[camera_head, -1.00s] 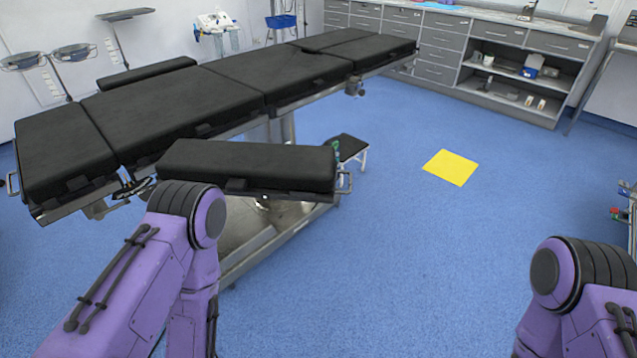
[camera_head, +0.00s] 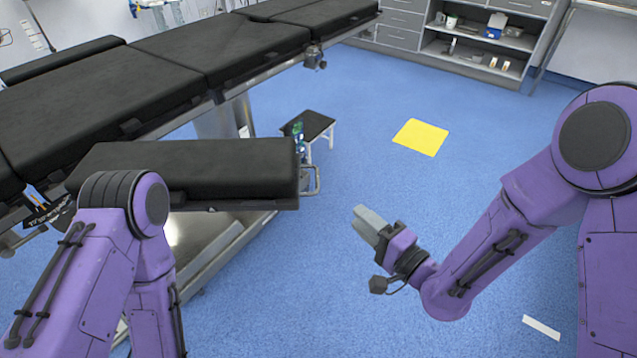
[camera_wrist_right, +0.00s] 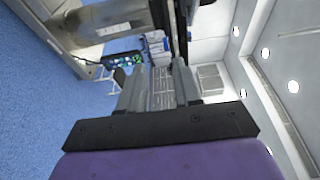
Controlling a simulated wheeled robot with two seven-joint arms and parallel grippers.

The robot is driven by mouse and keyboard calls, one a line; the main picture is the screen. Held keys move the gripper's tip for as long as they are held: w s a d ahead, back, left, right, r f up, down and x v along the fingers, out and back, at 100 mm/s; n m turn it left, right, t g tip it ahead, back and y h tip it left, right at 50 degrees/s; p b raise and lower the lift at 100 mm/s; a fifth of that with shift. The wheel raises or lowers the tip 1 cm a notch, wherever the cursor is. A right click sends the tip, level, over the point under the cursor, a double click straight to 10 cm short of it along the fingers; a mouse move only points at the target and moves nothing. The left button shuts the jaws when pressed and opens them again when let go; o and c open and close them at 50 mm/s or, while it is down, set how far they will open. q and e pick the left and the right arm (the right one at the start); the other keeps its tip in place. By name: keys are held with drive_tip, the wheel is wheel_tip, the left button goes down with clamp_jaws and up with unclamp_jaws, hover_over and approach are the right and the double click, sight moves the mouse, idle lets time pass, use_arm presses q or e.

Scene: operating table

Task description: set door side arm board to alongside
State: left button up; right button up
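The near arm board (camera_head: 190,172), a black padded slab, sticks out at an angle from the near side of the black operating table (camera_head: 210,50). A metal loop handle (camera_head: 312,180) shows at its right end. My right gripper (camera_head: 369,222) is to the right of that end, lower in the picture and apart from it. In the right wrist view my right gripper (camera_wrist_right: 159,85) has its two grey fingers apart with nothing between them. My left arm comes in at the lower left in front of the board's left end. My left gripper is not in view.
A small black-topped stool (camera_head: 308,126) stands behind the board's right end, with a green and blue hand control (camera_head: 298,136) close by. A second arm board (camera_head: 60,58) lies along the table's far side.

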sight(317, 176)
drive_tip(key=w+a+r+y, duration=0.1)
drive_tip(key=w+a+r, duration=0.1)
drive_tip(key=a, duration=0.1)
drive_tip(key=w+a+r+y+p, duration=0.1)
drive_tip(key=w+a, duration=0.2)
drive_tip(key=w+a+r+y+p, duration=0.1)
drive_tip(key=w+a+r, duration=0.1)
drive_tip(key=a, duration=0.2)
drive_tip(key=shift+w+r+g, duration=0.25)
drive_tip(key=shift+r+g, duration=0.05)
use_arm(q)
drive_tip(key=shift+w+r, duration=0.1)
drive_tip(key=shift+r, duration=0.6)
use_arm(e)
drive_tip(key=shift+d, duration=0.1)
clamp_jaws()
